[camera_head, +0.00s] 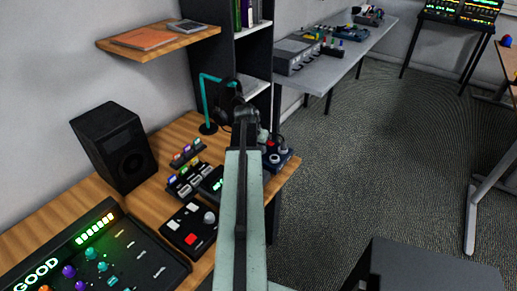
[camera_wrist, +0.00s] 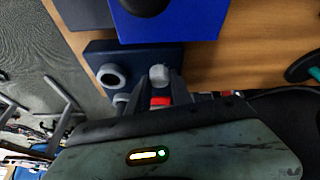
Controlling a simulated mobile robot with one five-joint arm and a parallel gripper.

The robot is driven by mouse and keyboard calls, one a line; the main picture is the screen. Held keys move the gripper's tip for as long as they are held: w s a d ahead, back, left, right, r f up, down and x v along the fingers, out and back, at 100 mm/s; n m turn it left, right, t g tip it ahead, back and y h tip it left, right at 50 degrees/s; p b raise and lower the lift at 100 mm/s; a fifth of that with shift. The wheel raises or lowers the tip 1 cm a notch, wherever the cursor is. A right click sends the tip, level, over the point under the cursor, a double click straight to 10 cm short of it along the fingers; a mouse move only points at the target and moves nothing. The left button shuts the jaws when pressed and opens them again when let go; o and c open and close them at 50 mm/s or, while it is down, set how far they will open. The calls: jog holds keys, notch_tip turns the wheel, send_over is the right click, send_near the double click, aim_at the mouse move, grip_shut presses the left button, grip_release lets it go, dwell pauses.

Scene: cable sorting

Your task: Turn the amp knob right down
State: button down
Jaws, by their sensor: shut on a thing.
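The amp appears to be the dark blue box (camera_head: 283,163) at the right end of the wooden desk, partly hidden behind my arm. In the wrist view the dark blue box (camera_wrist: 95,50) carries a pale ring-shaped knob (camera_wrist: 112,76) at left. My gripper (camera_wrist: 161,84) is at the box's edge, its fingers shut around a grey knob (camera_wrist: 160,74). A red part (camera_wrist: 160,101) shows just below that knob, between the fingers. The fingertips are partly hidden, and I cannot read the knob's setting. In the head view my arm hides the grip.
A bright blue box (camera_wrist: 185,22) stands close to the fingers in the wrist view. On the desk are a black speaker (camera_head: 113,147), a mixer (camera_head: 120,255), a pedal with a red button (camera_head: 190,229) and a teal headphone stand (camera_head: 204,100).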

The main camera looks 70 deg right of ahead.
jog(key=n+t, duration=0.1)
jog(key=n, duration=0.1)
jog(key=n+t, duration=0.1)
jog(key=n, duration=0.2)
jog(key=shift+s+d+n, duration=0.1)
jog(key=shift+s+n, duration=0.1)
jog(key=shift+n, duration=0.1)
jog(key=n+t, duration=0.1)
jog(key=n, duration=0.1)
jog(key=n+y, duration=0.1)
jog(key=n, duration=0.2)
jog(key=shift+t, duration=0.4)
jog(key=c, duration=1.2)
grip_release()
jog(key=shift+o, duration=0.2)
jog(key=p+v, duration=0.7)
jog(key=shift+s+r, duration=0.2)
jog(key=shift+r, duration=0.2)
